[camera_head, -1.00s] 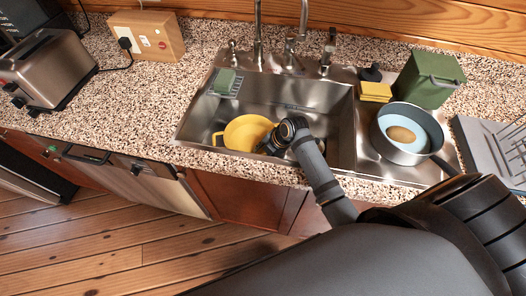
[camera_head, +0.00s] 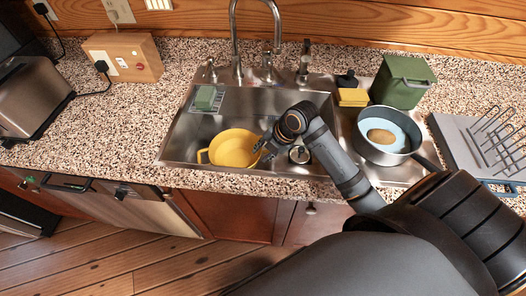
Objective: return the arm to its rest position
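My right arm reaches from the lower right over the sink (camera_head: 185,146). Its gripper (camera_head: 264,148) is at the right rim of a yellow pot (camera_head: 234,150), which sits in the left basin. The fingers are small and dark, so I cannot tell whether they are open or shut, or whether they touch the pot. My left gripper is not in view.
A saucepan (camera_head: 377,158) holding a blue plate with a brown item stands right of the basin. A dish rack (camera_head: 470,150), green bin (camera_head: 402,82), yellow sponges (camera_head: 352,97), tall faucet (camera_head: 233,45), toaster (camera_head: 32,97) and wooden box (camera_head: 124,56) surround it.

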